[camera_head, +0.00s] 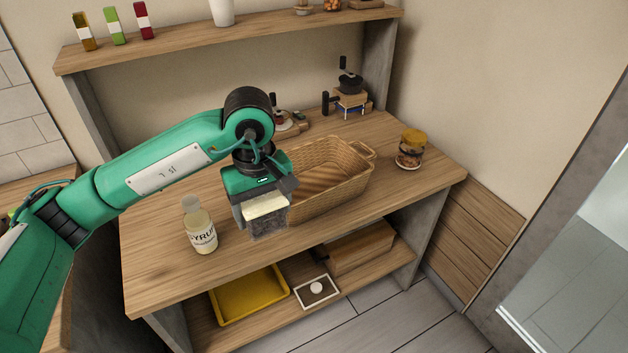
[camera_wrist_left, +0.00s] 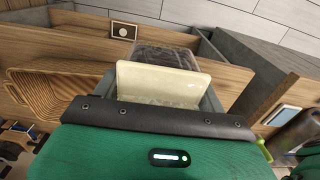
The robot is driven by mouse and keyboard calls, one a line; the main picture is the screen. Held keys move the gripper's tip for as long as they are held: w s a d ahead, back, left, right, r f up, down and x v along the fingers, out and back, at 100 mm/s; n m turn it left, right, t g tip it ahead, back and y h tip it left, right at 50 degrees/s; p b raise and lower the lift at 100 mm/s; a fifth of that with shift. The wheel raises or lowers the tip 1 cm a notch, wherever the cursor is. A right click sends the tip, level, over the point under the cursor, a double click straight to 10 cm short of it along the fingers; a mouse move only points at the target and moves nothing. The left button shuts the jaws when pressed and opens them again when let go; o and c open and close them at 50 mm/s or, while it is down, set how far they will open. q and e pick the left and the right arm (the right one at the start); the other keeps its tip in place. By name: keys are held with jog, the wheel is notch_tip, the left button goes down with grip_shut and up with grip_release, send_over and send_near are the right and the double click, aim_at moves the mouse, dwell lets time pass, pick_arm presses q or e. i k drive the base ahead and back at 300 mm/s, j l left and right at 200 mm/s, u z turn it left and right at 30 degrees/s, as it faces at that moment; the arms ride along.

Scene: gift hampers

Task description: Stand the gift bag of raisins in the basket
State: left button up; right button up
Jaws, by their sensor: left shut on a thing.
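The gift bag of raisins (camera_head: 268,227) has a cream top and a dark, see-through lower part. My left gripper (camera_head: 264,204) is shut on its top, and the bag hangs roughly upright below the fingers. In the left wrist view the bag (camera_wrist_left: 165,58) shows beyond its cream top. The woven basket (camera_head: 345,187) stands on the table, just right of and behind the bag in the head view. The gripper hides its left end. In the left wrist view the basket (camera_wrist_left: 48,88) is at the left. The bag is outside the basket; its height above the table is unclear. My right gripper is not in view.
A syrup bottle (camera_head: 200,226) stands on the table left of the bag. A small grinder (camera_head: 350,92) and other items stand behind. A yellow tray (camera_head: 250,294) lies on the lower shelf.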

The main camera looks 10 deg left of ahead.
aim_at(296, 198)
jog(key=i, duration=0.85)
